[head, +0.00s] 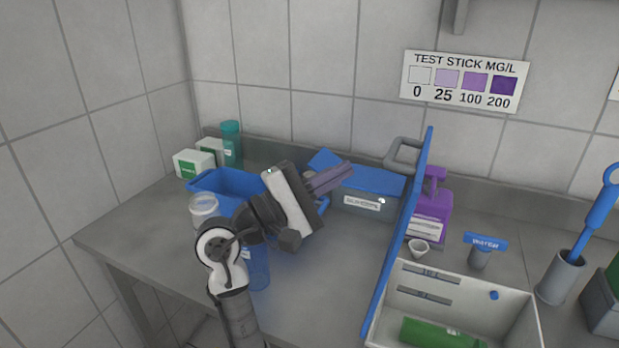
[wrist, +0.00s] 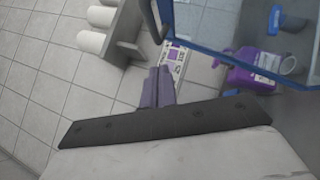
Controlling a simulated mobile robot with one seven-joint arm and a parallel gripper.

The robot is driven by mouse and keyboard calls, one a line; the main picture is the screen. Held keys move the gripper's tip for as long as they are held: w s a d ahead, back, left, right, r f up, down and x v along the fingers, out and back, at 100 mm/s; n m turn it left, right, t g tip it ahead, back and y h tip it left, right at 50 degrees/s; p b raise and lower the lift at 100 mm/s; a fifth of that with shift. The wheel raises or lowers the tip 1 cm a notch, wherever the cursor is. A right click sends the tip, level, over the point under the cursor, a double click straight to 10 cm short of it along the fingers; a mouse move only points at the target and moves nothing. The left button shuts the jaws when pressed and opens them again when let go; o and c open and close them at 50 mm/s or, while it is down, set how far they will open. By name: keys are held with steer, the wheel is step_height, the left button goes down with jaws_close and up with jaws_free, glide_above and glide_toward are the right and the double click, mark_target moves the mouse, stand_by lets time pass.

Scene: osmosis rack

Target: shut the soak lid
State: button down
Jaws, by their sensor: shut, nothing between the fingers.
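The blue soak lid (head: 400,235) stands open, nearly upright, along the left side of the white soak tub (head: 520,322). Its grey loop handle (head: 400,152) sticks out to the left near the top. A green cylinder (head: 430,334) lies in the tub. My gripper (head: 348,168) is shut and empty, with its purple-grey fingers pointing right toward the lid, to the left of the handle and apart from it in the head view. The fingers also show in the wrist view (wrist: 158,82), with the blue-edged lid (wrist: 205,45) beyond them to the right.
A labelled grey box with a blue lid (head: 368,183) stands behind my gripper. A purple bottle (head: 432,208) stands behind the lid. A blue bin (head: 225,184), a white-capped jar (head: 204,206) and white boxes (head: 192,163) are at left.

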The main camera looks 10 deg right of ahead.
steer(key=d, duration=0.1)
steer(key=s+d+r+p, duration=0.1)
steer(key=d, duration=0.1)
steer(key=d+r+p, duration=0.1)
steer(key=d, duration=0.1)
steer(key=shift+s+r, duration=0.2)
steer(key=shift+r, duration=0.05)
stand_by(0.3)
